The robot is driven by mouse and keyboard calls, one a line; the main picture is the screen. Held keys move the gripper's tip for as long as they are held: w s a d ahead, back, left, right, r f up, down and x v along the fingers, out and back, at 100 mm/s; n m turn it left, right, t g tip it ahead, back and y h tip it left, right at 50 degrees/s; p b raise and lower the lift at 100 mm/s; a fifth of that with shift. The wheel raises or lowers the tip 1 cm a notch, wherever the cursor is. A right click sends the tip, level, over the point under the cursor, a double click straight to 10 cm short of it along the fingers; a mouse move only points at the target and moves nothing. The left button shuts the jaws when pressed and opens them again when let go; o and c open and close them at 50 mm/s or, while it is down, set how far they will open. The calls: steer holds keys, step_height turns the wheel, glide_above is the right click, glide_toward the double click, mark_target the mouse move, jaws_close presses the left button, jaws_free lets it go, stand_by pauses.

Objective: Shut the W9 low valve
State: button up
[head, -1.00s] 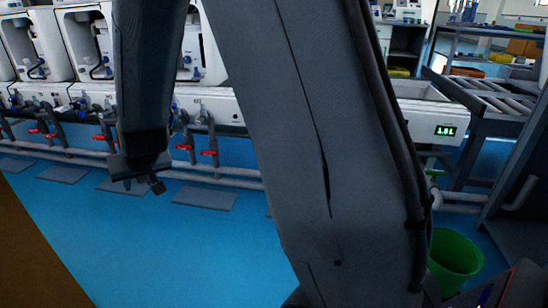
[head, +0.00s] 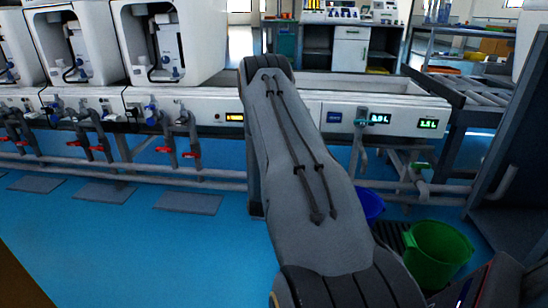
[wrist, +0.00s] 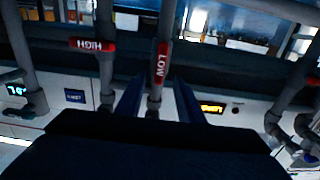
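In the wrist view, a red handle marked LOW (wrist: 161,62) lies lengthwise along its grey vertical pipe. My gripper (wrist: 159,88) is open, with its two dark fingers on either side of that pipe and the handle at or just beyond the tips. I cannot tell whether the fingers touch it. A second red handle marked HIGH (wrist: 92,46) sits to the left, crosswise to its pipe. A small blue label (wrist: 75,96) is left of the LOW pipe; its text is too small to read. In the head view, my arm hides the gripper and these handles.
Grey pipes (wrist: 104,60) stand close to the left of the gripper, and another pipe (wrist: 292,90) is at the right. In the head view, a green bucket (head: 438,252) and a blue bucket (head: 369,204) stand on the floor right of my arm.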

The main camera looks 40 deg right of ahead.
steer(key=b+x, duration=0.3)
steer(key=x, duration=0.4)
steer(key=shift+w+d+b, duration=0.2)
steer(key=shift+b, duration=0.1)
steer(key=shift+c, duration=0.2)
jaws_close()
